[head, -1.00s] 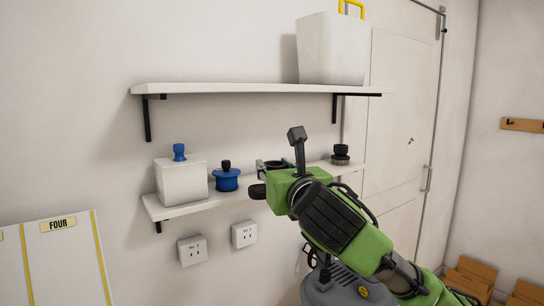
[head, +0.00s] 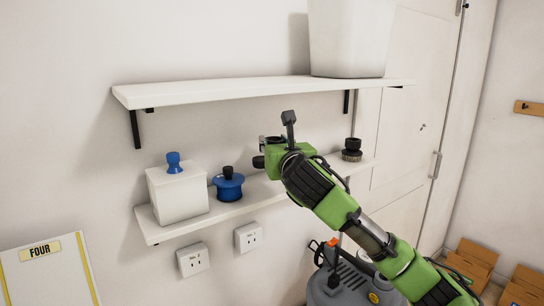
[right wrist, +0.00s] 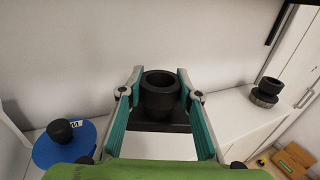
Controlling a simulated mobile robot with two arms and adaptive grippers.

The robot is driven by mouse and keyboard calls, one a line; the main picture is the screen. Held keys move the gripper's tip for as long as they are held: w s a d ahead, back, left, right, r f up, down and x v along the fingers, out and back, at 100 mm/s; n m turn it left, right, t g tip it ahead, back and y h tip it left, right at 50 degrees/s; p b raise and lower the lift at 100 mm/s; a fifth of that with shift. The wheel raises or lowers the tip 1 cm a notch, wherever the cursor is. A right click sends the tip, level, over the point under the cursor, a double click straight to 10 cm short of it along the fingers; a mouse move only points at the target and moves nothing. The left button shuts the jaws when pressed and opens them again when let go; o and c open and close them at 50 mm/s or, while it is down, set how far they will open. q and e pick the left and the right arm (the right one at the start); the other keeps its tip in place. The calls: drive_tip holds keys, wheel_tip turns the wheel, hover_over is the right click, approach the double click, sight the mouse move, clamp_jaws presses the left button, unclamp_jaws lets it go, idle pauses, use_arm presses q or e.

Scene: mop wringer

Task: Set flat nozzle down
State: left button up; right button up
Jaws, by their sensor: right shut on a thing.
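My right gripper (head: 267,148) is over the lower shelf (head: 205,218), between a blue round piece and a dark round brush. In the right wrist view its two teal-lined fingers (right wrist: 160,100) are closed on the black flat nozzle (right wrist: 160,92). The nozzle has a round open collar at the top and a wide flat base below. It looks upright, over the white shelf; whether its base touches the shelf I cannot tell. In the head view my gripper mostly hides the nozzle. My left gripper is not in view.
The blue piece (head: 229,187) and a white box (head: 178,194) with a blue knob stand left on the shelf. The dark round brush (head: 352,150) stands right. An upper shelf (head: 250,92) carrying a white bin (head: 348,40) is above. A grey vacuum (head: 340,285) stands below.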

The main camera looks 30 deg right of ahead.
drive_tip(key=shift+w+d+f, duration=0.15)
drive_tip(key=shift+w+f, duration=0.45)
drive_tip(key=shift+f, duration=0.05)
drive_tip(key=shift+w+f+p, duration=0.25)
drive_tip(key=shift+f+p, duration=0.05)
drive_tip(key=shift+f, duration=0.25)
drive_tip(key=f, duration=0.1)
drive_tip(key=f+p, duration=0.1)
drive_tip(key=f, duration=0.1)
drive_tip(key=shift+w+d+f, duration=0.1)
drive_tip(key=shift+w+f, duration=0.2)
drive_tip(key=shift+w, duration=0.05)
drive_tip(key=shift+s+r, duration=0.1)
drive_tip(key=shift+s, duration=0.05)
drive_tip(key=o, duration=1.1)
drive_tip(key=shift+f, duration=0.2)
